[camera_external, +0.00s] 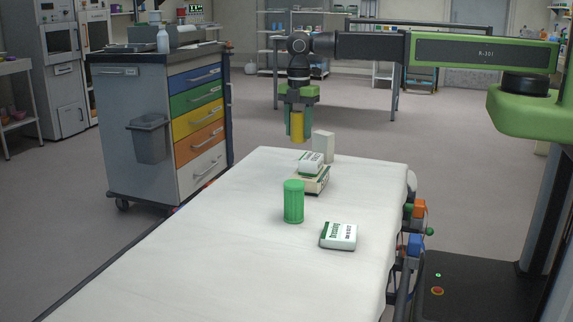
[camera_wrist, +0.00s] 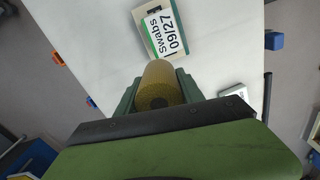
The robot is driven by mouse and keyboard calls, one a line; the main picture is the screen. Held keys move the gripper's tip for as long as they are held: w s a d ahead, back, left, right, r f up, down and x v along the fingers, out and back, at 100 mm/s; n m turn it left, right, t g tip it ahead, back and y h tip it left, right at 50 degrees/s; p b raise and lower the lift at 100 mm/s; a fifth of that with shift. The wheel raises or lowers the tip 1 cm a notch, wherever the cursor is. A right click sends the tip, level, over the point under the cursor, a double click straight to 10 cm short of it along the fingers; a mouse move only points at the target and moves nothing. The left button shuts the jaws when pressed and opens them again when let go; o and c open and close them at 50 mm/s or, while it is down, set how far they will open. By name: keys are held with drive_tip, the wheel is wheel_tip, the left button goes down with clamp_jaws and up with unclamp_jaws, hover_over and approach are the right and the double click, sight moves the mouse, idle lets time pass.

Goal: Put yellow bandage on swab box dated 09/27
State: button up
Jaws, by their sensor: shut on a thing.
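My gripper (camera_external: 297,128) is shut on the yellow bandage (camera_external: 297,127), a roll held upright. It hangs in the air above the far end of the stretcher. In the wrist view the bandage (camera_wrist: 158,85) shows end-on between the fingers. The swab box (camera_wrist: 162,27) with "Swabs 09/27" on its white top lies ahead of the bandage, apart from it. In the external view a white box with green print (camera_external: 311,160) sits on a beige box (camera_external: 313,181), just below and right of my gripper. It appears to be that swab box, but its date is unreadable there.
A plain white box (camera_external: 323,145) stands behind the stack. A green cylinder (camera_external: 293,201) and a white-and-green dressing pack (camera_external: 338,236) stand nearer on the stretcher (camera_external: 190,255). Its near left part is clear. A drawer cart (camera_external: 160,135) stands left.

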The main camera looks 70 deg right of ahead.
drive_tip(key=s+d+r+p, duration=0.2)
drive_tip(key=s+d, duration=0.1)
drive_tip(key=d, duration=0.5)
drive_tip(key=s+d+r+p, duration=0.2)
drive_tip(key=s+d+r, duration=0.1)
drive_tip(key=d, duration=0.5)
drive_tip(key=b, duration=0.7)
hover_over(311, 157)
drive_tip(key=f, duration=0.7)
drive_tip(key=shift+d, duration=0.4)
drive_tip(key=shift+a+f+b, duration=0.15)
drive_tip(key=shift+a+b, duration=0.15)
drive_tip(key=shift+a, duration=0.2)
wheel_tip(311, 157, down, 4)
drive_tip(key=b, duration=0.4)
drive_tip(key=shift+d+f, duration=0.1)
drive_tip(key=shift+f, duration=0.1)
drive_tip(key=o, duration=1.4)
drive_tip(key=shift+r, duration=0.1)
drive_tip(key=shift+r, duration=0.1)
